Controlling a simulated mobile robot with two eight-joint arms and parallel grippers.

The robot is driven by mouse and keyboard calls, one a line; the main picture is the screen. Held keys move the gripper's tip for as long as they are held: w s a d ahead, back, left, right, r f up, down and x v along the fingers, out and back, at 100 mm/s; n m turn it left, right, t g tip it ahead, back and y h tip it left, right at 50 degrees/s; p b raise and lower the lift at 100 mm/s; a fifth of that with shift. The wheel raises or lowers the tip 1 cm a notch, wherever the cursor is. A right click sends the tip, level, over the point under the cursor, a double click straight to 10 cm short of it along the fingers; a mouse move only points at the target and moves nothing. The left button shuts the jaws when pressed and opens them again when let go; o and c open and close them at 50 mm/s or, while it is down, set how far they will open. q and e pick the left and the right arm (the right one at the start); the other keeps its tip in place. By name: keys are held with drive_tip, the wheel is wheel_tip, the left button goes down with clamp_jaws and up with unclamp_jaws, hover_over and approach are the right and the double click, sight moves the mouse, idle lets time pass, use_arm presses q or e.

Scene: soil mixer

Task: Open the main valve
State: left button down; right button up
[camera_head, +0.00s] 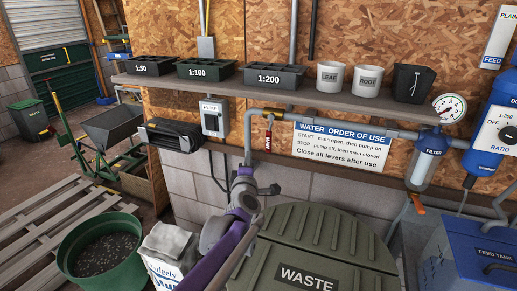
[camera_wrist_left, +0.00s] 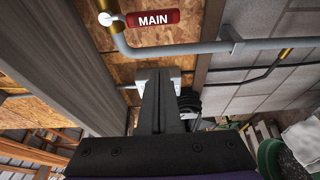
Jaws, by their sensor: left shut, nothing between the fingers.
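The main valve's red lever (camera_head: 268,139) hangs down from the grey pipe (camera_head: 300,116) below the shelf, across the pipe's run. In the left wrist view the red lever marked MAIN (camera_wrist_left: 152,19) is near the top edge, beside a brass fitting. My left gripper (camera_head: 244,172) is low and to the left of the lever in the head view, apart from it. In the left wrist view its dark fingers (camera_wrist_left: 158,85) are together, with nothing between them and clear space between them and the lever. My right gripper is in neither view.
A sign (camera_head: 342,146) is right of the lever, and a pump switch box (camera_head: 214,118) is left of it. The shelf (camera_head: 300,96) with trays and pots runs above. A waste bin (camera_head: 318,245) stands below. A filter (camera_head: 425,160) with an orange lever is at right.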

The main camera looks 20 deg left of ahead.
sight(270, 133)
use_arm(q)
drive_tip(key=p+x, duration=0.2)
drive_tip(key=x, duration=0.8)
drive_tip(key=d, duration=0.4)
drive_tip(key=shift+w+b, duration=0.15)
drive_tip(key=shift+b, duration=0.15)
drive_tip(key=shift+d, duration=0.1)
